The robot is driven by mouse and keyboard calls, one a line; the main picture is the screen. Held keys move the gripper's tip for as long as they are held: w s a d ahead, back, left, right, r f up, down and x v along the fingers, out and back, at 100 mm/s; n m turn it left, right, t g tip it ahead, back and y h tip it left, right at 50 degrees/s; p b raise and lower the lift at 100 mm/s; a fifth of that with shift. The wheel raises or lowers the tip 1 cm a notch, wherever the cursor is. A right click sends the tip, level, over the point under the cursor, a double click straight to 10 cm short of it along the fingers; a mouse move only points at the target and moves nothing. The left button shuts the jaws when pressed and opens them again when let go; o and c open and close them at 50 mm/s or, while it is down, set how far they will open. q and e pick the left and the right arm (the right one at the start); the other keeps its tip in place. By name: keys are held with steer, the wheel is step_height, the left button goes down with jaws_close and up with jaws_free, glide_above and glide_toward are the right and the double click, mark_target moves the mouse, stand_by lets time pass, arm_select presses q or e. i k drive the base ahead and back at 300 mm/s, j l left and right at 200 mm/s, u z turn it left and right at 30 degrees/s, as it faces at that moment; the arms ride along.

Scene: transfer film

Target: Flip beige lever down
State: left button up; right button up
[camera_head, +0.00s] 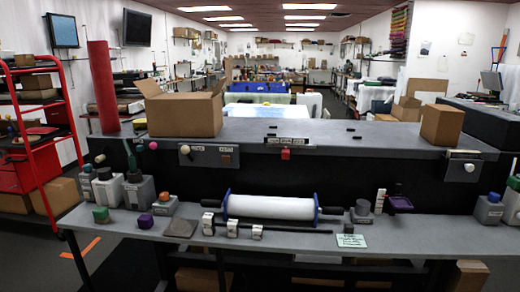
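A beige ball-ended lever (185,149) sticks out of the grey panel at the left part of the long machine's front. Its knob is near the panel's upper edge. A whitish knob (470,167) sits on another panel at the machine's right end. Neither of my grippers can be made out in this view.
A grey table (300,245) in front holds a white roller (270,207), a purple block (145,221), a green-topped block (101,214) and several grey containers. A red switch (285,154) is mid-machine. An open carton (183,112) and red tube (103,87) stand on or by the machine.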

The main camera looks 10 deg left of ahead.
mark_target(185, 150)
steer(key=i+j+z, duration=0.1)
steer(key=j, duration=0.45)
steer(key=i+j+z, duration=0.1)
steer(key=i+j, duration=0.15)
steer(key=j, duration=0.3)
steer(key=i+j+z, duration=0.1)
steer(key=j, duration=0.45)
steer(key=i+j+z, duration=0.1)
steer(key=j, duration=0.5)
steer(key=i+j+z, duration=0.1)
steer(key=j, duration=0.5)
steer(key=i+j+z, duration=0.1)
steer(key=j, duration=0.5)
steer(key=i+l, duration=0.05)
steer(key=i, duration=0.05)
